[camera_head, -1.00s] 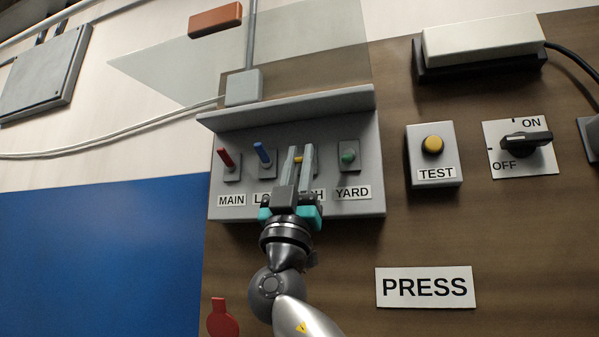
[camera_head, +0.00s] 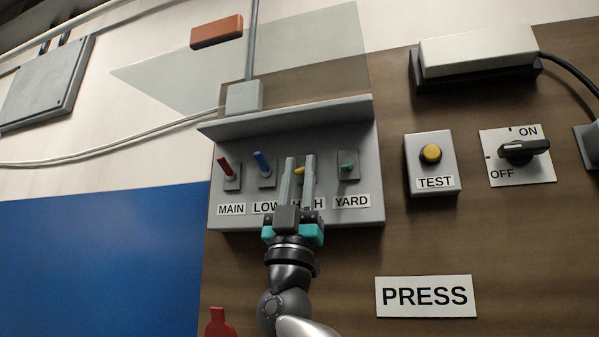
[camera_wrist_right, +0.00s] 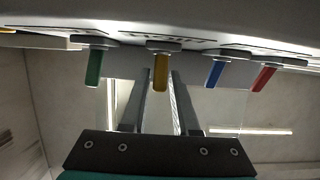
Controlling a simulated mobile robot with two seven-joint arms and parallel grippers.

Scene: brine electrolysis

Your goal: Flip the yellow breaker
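The yellow breaker lever (camera_head: 299,171) is on the grey breaker panel (camera_head: 226,150), above the partly covered HIGH label. My right gripper (camera_head: 299,159) points upward in front of it, and the lever shows between the two fingers. In the right wrist view the yellow lever (camera_wrist_right: 160,73) hangs between the open fingertips (camera_wrist_right: 159,74), with a visible gap on each side. Whether a finger touches it cannot be told. The gripper holds nothing. My left gripper is not in view.
The blue lever (camera_head: 262,161) is close left of my fingers and the green lever (camera_head: 347,166) is to the right. The red lever (camera_head: 225,165) is farther left. A ledge (camera_head: 290,117) juts out above the levers. A TEST button (camera_head: 430,154) and rotary switch (camera_head: 523,150) are right.

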